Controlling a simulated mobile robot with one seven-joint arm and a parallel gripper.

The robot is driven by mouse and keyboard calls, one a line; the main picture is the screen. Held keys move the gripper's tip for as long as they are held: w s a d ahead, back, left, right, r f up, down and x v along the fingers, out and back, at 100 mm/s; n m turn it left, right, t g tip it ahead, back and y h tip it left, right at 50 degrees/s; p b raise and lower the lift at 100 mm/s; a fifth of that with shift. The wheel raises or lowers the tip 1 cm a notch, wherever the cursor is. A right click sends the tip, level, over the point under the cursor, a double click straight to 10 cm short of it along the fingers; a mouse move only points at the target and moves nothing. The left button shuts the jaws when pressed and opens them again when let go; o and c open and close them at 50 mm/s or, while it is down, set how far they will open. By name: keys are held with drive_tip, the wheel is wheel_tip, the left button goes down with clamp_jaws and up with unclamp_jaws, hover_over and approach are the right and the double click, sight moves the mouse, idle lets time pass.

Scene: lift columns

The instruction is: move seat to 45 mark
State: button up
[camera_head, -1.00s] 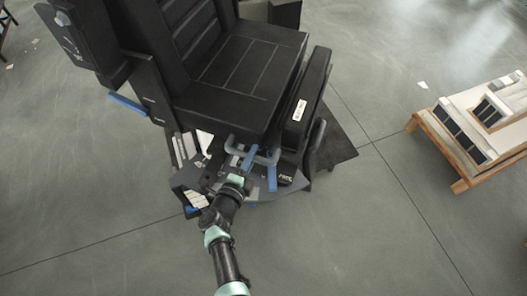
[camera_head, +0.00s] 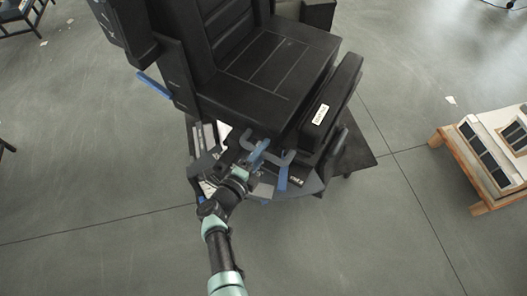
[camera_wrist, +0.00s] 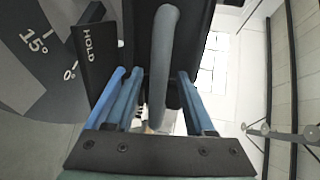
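The seat (camera_head: 272,68) is a black padded chair with a tall backrest. A grey-blue bar handle (camera_head: 288,157) sticks out below its front edge. My gripper (camera_head: 254,158) is at this handle. In the wrist view, the bar (camera_wrist: 163,60) runs between my two blue fingers (camera_wrist: 158,100), which stand apart with gaps visible on both sides. A black plate marked HOLD (camera_wrist: 91,50) is just left of the fingers. A grey dial plate (camera_wrist: 35,50) shows 15° and 0° marks at the far left. No 45 mark is visible.
A blue lever (camera_head: 282,178) hangs beside the handle. A black side pad (camera_head: 322,112) flanks the seat at right. A wooden pallet (camera_head: 470,165) with panelled boxes stands at the right. The grey floor in front is clear.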

drive_tip(key=shift+s+d+f, duration=0.1)
drive_tip(key=shift+d, duration=0.1)
drive_tip(key=p+v, duration=0.2)
drive_tip(key=v, duration=1.1)
drive_tip(key=shift+p, duration=0.35)
